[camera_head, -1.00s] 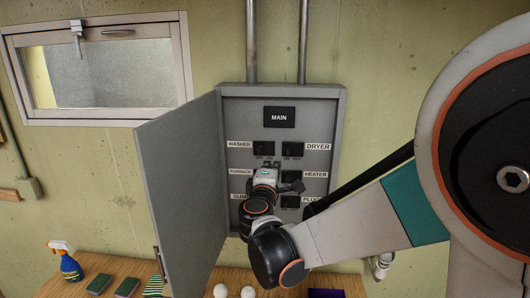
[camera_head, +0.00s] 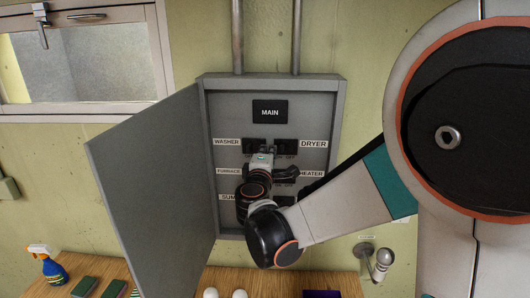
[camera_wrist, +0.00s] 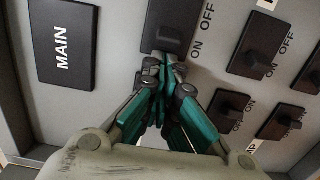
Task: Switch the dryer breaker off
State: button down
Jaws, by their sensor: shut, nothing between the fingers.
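The open grey breaker panel (camera_head: 270,78) shows in the head view. The DRYER label (camera_head: 313,144) is at its upper right, with the black dryer breaker (camera_head: 287,145) left of it. In the wrist view the dryer breaker (camera_wrist: 169,20) is at top centre, its toggle towards the ON side. My gripper (camera_wrist: 165,62) is shut and empty, its teal fingertips right by that toggle on its ON side; I cannot tell whether they touch. In the head view my gripper (camera_head: 264,152) partly covers the top breaker row.
The MAIN breaker (camera_head: 270,112) is above, and the HEATER label (camera_head: 311,173) below. Other breakers (camera_wrist: 262,48) are close by in the wrist view. The panel door (camera_head: 150,190) stands open at left. A spray bottle (camera_head: 48,266) and sponges are on the wooden bench (camera_head: 190,287).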

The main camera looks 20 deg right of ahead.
jog(key=shift+s+a, duration=0.1)
jog(key=shift+s, duration=0.05)
jog(key=shift+s+d+n+t+y, duration=0.2)
jog(key=shift+n+t+y, duration=0.1)
jog(key=shift+n+y, duration=0.3)
jog(key=shift+y+b, duration=0.3)
jog(key=shift+s+d+y, duration=0.15)
jog(key=shift+s+y, duration=0.1)
jog(key=shift+y, duration=0.05)
